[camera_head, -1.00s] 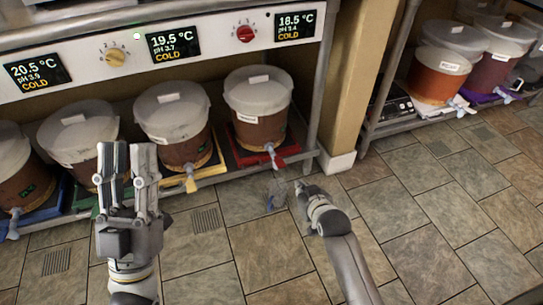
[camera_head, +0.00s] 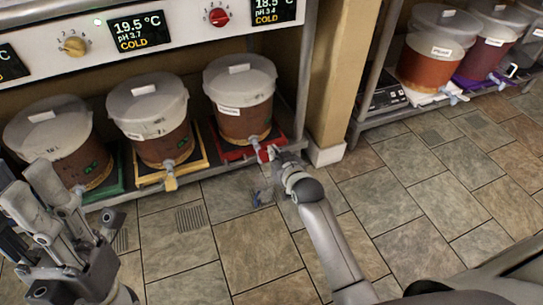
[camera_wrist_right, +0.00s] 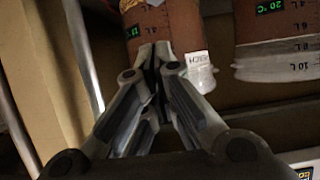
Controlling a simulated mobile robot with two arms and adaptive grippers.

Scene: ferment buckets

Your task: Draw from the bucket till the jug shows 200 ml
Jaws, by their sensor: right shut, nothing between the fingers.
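The bucket (camera_head: 240,105) with a pale lid and red-brown contents stands on a red tray on the lower shelf. Its tap (camera_head: 257,147) points out over the shelf edge. My right gripper (camera_head: 272,153) is shut at this tap's front end; whether it touches the tap is unclear. In the right wrist view its shut fingers (camera_wrist_right: 154,58) point at a bucket (camera_wrist_right: 165,25), seen upside down. My left gripper (camera_head: 38,205) is open and empty at lower left.
Other lidded buckets stand on a yellow tray (camera_head: 200,163) and a green tray (camera_head: 115,189) to the left. A post (camera_head: 340,80) separates this rack from another rack with buckets (camera_head: 432,62). The tiled floor (camera_head: 430,210) is largely clear.

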